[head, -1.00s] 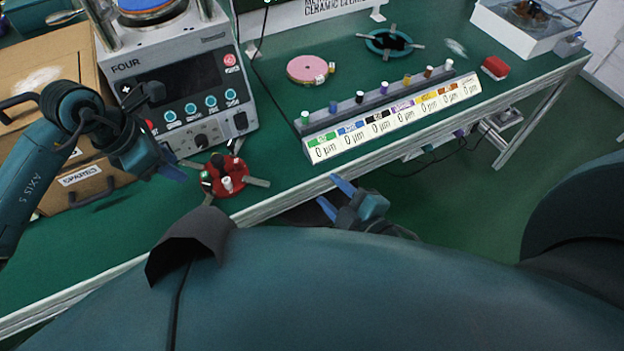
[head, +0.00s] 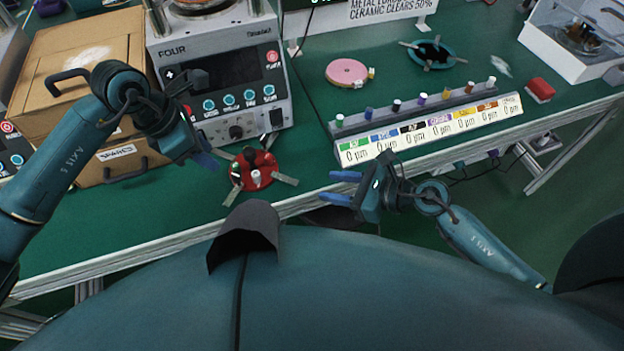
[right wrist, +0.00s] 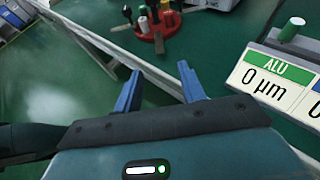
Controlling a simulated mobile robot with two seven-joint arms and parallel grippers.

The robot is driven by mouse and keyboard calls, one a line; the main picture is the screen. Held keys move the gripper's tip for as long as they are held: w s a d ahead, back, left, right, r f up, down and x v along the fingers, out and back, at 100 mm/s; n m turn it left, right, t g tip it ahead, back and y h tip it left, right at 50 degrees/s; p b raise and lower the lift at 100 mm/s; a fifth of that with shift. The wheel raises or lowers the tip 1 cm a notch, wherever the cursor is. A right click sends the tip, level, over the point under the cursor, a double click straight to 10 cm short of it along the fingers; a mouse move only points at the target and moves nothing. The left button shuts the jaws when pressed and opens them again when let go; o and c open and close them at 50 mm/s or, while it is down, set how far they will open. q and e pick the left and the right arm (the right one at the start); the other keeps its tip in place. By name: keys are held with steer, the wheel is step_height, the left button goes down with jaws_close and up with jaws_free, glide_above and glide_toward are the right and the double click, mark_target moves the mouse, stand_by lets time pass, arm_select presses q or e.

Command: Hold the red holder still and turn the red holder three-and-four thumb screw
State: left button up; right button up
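The red holder (head: 256,183) sits on the green bench near its front edge, below the FOUR machine. It is round, with flat grey arms sticking out and several small knobs on top, one white and one green; I cannot tell which is the three-and-four screw. It also shows at the top of the right wrist view (right wrist: 158,26). My left gripper (head: 208,161) hangs just left of the holder, apart from it; its finger gap is unclear. My right gripper (head: 336,187) is open and empty, right of the holder at the bench edge, its fingers pointing left. Its fingers (right wrist: 160,88) stand apart in the wrist view.
The FOUR machine (head: 215,60) stands behind the holder. A wooden spares box (head: 90,105) is at the left. A rack of coloured pegs with a label strip (head: 432,130) lies right.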

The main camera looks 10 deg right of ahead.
mark_target(291, 180)
steer(key=x, duration=1.2)
steer(key=shift+r, duration=0.15)
steer(key=shift+c, duration=0.2)
jaws_close()
arm_select(q)
steer(key=shift+o, duration=0.4)
